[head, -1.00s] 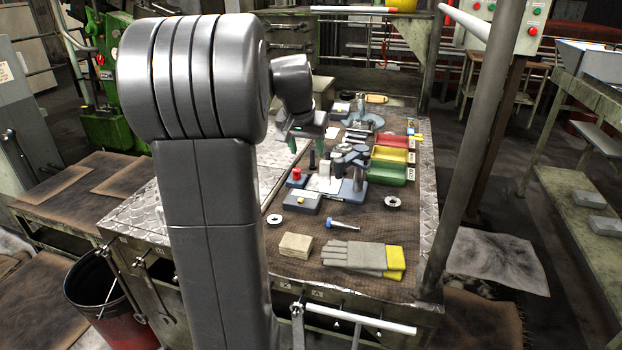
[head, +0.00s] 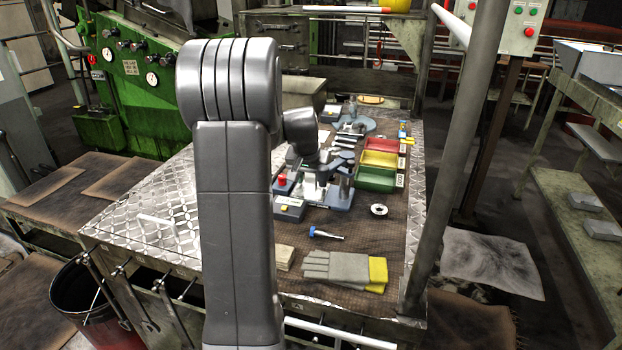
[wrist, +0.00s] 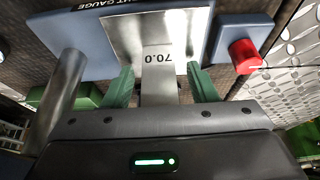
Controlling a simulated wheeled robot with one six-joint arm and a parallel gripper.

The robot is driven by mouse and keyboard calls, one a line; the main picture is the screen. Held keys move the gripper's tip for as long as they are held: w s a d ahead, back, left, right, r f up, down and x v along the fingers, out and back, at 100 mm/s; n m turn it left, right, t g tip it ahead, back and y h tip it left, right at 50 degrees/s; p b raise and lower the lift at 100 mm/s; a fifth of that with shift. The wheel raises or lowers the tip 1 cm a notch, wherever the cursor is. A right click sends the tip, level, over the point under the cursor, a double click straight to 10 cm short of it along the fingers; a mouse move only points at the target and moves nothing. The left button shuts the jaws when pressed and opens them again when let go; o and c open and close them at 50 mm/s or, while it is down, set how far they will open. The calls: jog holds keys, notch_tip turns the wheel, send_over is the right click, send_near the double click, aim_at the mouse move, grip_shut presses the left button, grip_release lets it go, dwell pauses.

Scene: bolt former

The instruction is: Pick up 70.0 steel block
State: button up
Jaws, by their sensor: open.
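The 70.0 steel block (wrist: 160,57) shows in the wrist view, its printed number upside down. It stands at the bright steel plate of a blue-based gauge (wrist: 98,60) with a partly hidden "GAUGE" label. My gripper (wrist: 161,80) is open, with one green finger on each side of the block. A gap shows between each finger and the block. In the head view my gripper (head: 305,168) is down over the gauge on the bench, and my arm hides part of this spot.
A red button (wrist: 245,55) on a blue box sits right of the block in the wrist view. A steel post (wrist: 60,95) stands close on the left. In the head view, red, yellow and green bins (head: 377,179) stand to the right, and gloves (head: 335,268) lie in front.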

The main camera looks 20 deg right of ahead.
grip_shut()
jog(key=shift+r, duration=0.1)
